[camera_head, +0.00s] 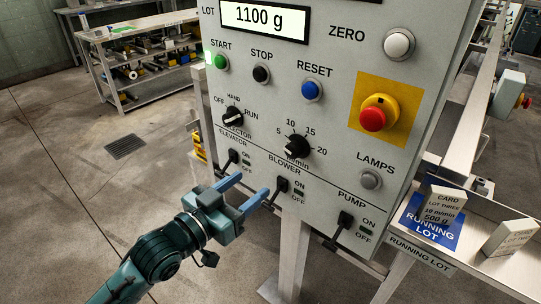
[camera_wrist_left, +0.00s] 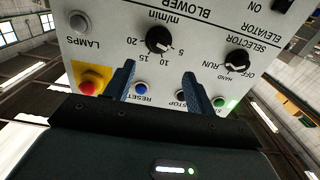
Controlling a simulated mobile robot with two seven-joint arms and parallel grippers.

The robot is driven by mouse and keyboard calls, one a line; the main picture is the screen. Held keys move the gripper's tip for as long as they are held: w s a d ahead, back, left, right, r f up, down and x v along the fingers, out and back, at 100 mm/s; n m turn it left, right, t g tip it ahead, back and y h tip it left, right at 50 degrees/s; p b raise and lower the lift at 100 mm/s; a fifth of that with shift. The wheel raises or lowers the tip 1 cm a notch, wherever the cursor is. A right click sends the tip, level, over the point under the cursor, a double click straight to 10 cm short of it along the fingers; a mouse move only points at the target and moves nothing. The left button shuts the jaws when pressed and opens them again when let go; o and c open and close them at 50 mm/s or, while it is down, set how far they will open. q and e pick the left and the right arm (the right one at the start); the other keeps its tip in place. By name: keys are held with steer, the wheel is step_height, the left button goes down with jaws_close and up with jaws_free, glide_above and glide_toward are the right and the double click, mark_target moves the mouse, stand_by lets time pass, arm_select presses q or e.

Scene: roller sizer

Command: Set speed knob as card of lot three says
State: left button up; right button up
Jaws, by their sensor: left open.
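The speed knob (camera_head: 297,146) is a black dial marked m/min, with 5, 10, 15 and 20 around it, on the grey control panel (camera_head: 335,62). Its exact setting is too small to read surely. It also shows upside down in the left wrist view (camera_wrist_left: 159,41). A card (camera_head: 441,207) reads LOT THREE, 10 m/min, 500 g, and stands at the blue RUNNING LOT mark (camera_head: 428,234). My left gripper (camera_head: 253,183) is open and empty, its blue fingers below and left of the knob, apart from it. My right gripper is not in view.
A second card (camera_head: 510,238) stands farther right; its text is unclear. The selector knob (camera_head: 233,117), blower switch (camera_head: 280,186), elevator switch (camera_head: 229,160) and pump switch (camera_head: 342,224) are nearby. A red emergency button (camera_head: 374,117) sits at upper right. The display (camera_head: 264,18) reads 1100 g.

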mark_target(290, 153)
arm_select(q)
steer(key=p+x, duration=0.1)
steer(key=x, duration=1.2)
steer(key=shift+d+r, duration=0.2)
steer(key=shift+c, duration=0.3)
steer(key=c, duration=0.9)
